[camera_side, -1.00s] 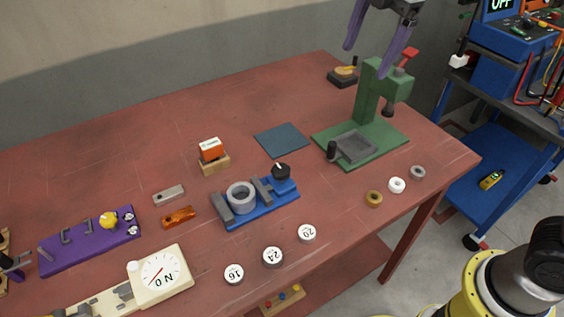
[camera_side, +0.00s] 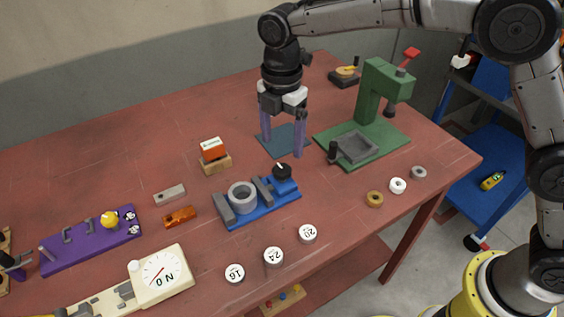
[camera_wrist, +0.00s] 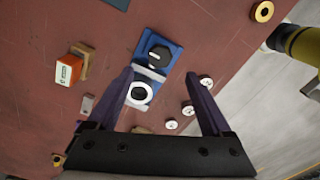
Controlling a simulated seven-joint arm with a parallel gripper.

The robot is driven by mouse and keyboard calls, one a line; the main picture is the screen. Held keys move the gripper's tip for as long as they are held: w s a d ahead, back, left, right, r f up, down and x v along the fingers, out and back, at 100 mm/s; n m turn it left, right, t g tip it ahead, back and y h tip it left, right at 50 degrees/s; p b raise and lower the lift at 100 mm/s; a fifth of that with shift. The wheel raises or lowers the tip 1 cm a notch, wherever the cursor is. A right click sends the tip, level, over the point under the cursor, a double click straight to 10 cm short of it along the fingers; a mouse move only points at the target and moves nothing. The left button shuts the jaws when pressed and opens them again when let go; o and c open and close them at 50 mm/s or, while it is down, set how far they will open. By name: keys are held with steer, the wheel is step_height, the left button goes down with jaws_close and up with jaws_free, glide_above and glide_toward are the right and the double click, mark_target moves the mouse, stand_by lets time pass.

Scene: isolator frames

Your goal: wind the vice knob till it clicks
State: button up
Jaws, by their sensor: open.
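The blue vice (camera_side: 262,208) sits on the red table, with a grey ring (camera_side: 241,195) between its grey jaws. Its black knob (camera_side: 282,171) with a white pointer mark stands at the right end. In the wrist view the knob (camera_wrist: 158,54) and the ring (camera_wrist: 140,93) show ahead, between my two fingers. My gripper (camera_side: 284,150) points down with purple fingers spread apart, above and a little behind the knob. It is open, empty and not touching the knob. In the wrist view my gripper (camera_wrist: 162,87) frames the vice.
A green press (camera_side: 368,120) stands to the right, near my gripper. An orange-and-white box (camera_side: 212,149) on a wooden block is left of the vice. White numbered discs (camera_side: 273,256) lie in front. A flat dark-blue mat (camera_side: 268,143) lies behind the vice.

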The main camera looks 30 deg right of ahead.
mark_target(282, 169)
step_height(282, 169, down, 8)
steer(key=shift+r, duration=0.25)
jaws_close()
stand_by(0.5)
